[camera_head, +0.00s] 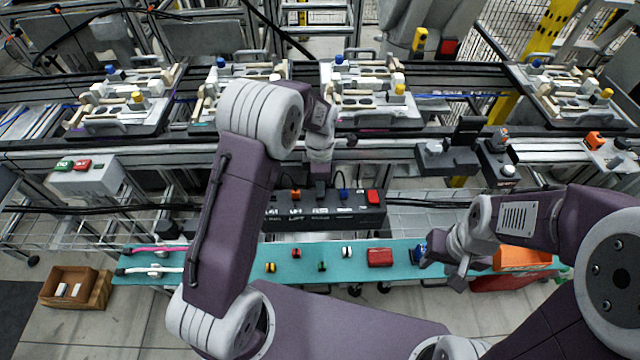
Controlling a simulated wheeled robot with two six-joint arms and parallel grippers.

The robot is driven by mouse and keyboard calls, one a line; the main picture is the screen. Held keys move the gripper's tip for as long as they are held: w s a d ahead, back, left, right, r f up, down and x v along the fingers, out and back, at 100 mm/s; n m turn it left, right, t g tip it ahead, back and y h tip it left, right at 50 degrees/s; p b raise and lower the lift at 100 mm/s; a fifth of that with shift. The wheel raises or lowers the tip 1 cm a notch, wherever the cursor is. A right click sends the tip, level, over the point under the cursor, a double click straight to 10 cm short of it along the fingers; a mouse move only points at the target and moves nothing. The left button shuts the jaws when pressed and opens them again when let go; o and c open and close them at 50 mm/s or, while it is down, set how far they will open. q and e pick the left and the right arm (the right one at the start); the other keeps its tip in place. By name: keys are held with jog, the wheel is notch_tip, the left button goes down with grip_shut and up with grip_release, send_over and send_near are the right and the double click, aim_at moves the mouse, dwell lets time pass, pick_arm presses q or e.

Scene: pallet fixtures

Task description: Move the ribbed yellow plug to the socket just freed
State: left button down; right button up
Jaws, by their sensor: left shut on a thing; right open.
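Yellow plugs stand on the left pallet fixture (137,97), the third fixture (400,90) and the far right fixture (606,93). They are too small to tell which is ribbed. A small yellow-and-black piece (270,267) lies on the teal shelf. My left gripper (319,168) points down in front of the conveyor rail, just above the black socket box (280,212). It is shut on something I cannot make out. My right gripper (442,266) is open over the teal shelf, beside a blue item (418,253). My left arm hides part of the second fixture (212,92).
The teal shelf (210,262) also bears a red box (380,257), small green and white pieces, and pink and white cables. An orange bin (522,258) stands at its right. A cardboard box (68,287) is on the floor at left. Black devices (447,158) sit on the rail.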

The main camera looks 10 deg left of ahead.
pick_arm(q)
jog(key=shift+p, duration=0.6)
dwell(0.7)
jog(key=shift+f+b, duration=0.55)
jog(key=shift+f, duration=0.4)
dwell(1.2)
jog(key=c, duration=1.3)
grip_release()
jog(key=shift+r, duration=0.15)
notch_tip(320, 180, up, 9)
jog(key=shift+f+p, duration=0.1)
jog(key=shift+p, duration=0.6)
